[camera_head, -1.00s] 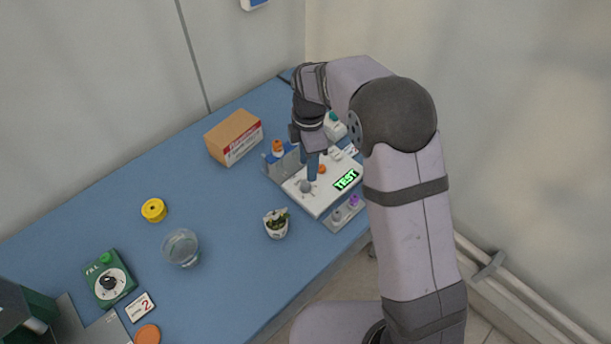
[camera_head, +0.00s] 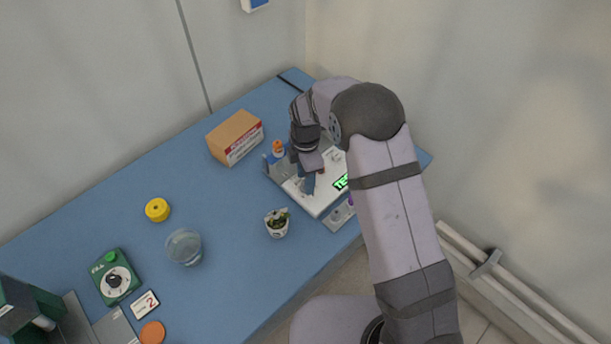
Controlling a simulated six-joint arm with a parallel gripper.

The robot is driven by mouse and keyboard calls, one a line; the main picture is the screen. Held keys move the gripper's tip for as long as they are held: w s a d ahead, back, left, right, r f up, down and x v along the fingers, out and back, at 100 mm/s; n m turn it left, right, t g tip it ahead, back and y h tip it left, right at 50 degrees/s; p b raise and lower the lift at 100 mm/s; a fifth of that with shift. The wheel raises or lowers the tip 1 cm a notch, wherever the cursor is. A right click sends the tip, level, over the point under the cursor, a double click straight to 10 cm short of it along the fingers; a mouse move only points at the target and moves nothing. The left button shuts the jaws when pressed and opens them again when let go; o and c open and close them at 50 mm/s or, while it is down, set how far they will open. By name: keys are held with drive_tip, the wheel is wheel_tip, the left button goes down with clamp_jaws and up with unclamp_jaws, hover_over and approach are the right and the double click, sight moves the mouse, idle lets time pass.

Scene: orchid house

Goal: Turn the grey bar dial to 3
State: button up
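The white panel (camera_head: 318,205) lies on the blue table with a lit green display (camera_head: 341,182), now partly covered by my arm. My gripper (camera_head: 308,186) points down over the left part of this panel, at the place of a round grey knob. The knob is hidden behind the fingers, so its setting and whether the fingers touch it cannot be told. Only one blue-grey finger shape shows, so the finger gap cannot be judged. A green box with a black-and-white dial (camera_head: 114,281) sits apart at the lower left.
A cardboard box (camera_head: 228,146), an orange-capped bottle (camera_head: 278,149) and a small potted plant (camera_head: 277,223) stand near the panel. A glass (camera_head: 184,247), a yellow roll (camera_head: 157,210) and a card marked 2 (camera_head: 144,304) lie further left.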

drive_tip(key=shift+f, duration=0.2)
clamp_jaws()
